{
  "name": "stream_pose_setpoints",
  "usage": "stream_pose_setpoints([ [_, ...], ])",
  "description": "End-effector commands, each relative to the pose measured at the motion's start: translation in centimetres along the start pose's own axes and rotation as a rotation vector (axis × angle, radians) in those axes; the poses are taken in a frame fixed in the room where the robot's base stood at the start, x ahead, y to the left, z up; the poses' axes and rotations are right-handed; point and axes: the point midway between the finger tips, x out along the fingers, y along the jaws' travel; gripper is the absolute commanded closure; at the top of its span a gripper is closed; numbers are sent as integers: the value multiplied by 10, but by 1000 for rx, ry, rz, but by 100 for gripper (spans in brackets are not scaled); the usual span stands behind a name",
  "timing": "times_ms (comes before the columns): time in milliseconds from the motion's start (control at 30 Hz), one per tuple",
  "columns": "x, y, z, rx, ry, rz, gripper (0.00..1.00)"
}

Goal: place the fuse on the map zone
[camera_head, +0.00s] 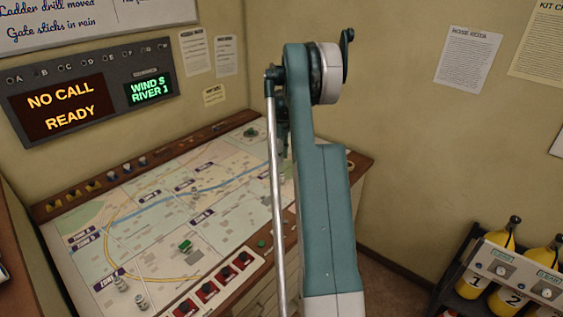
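The map (155,229) lies on the sloping console top, divided into zones with purple labels, a blue river and a yellow road. Two small pale, upright cylinder-like pieces stand at its near left corner, one (120,284) behind the other (140,302). I cannot tell whether either is the fuse. A small green block (185,246) sits on the near part of the map, and a dark green piece (251,132) is at the far end. My arm crosses in front of the map's right part. My gripper's fingers are hidden behind it, so I cannot see whether they hold anything.
Red switches (208,290) line the console's near edge, and small knobs line its back edge. A display panel (90,92) hangs on the wall behind. Yellow cylinders (495,262) stand in a rack at the lower right. The map's middle looks mostly clear.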

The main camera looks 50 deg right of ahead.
Motion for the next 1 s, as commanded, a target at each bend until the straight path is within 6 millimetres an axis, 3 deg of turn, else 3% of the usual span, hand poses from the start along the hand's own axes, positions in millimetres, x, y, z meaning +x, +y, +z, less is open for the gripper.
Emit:
stream_pose_setpoints([
  [800, -1, 0, 0, 0, 0, 0, 68],
  [1000, -8, -8, -4, 0, 4, 5, 68],
])
